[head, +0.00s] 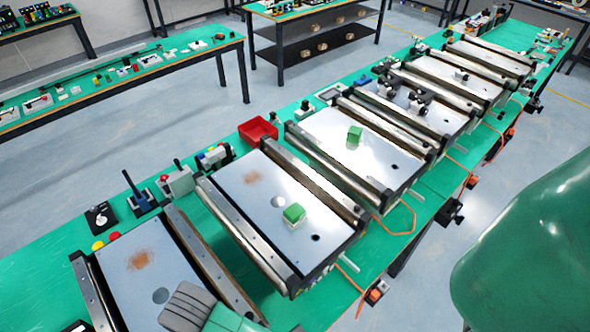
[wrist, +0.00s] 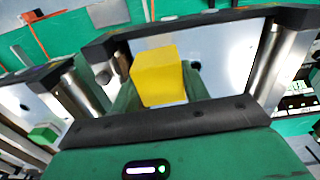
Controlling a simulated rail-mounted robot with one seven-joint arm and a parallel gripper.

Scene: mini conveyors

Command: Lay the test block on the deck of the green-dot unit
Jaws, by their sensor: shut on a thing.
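My gripper (wrist: 160,90) is shut on a yellow block (wrist: 158,75), taken as the test block, with green fingers on both sides of it. Beyond the block is a pale conveyor deck (wrist: 230,52); I cannot tell any contact between them. The yellow block does not show in the head view. There, several conveyor units stand in a row, including a near-left deck (head: 128,283), a middle deck (head: 262,192) and a farther deck (head: 335,120). No green dot marking is clear on any unit, so I cannot tell which is the green-dot unit.
A green block (head: 293,213) sits on the middle deck and another green block (head: 354,134) on the farther one. Metal rollers and rails border the decks. A red tray (head: 258,131) and small control boxes (head: 178,180) stand behind. Orange cables (head: 402,222) run along the front.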

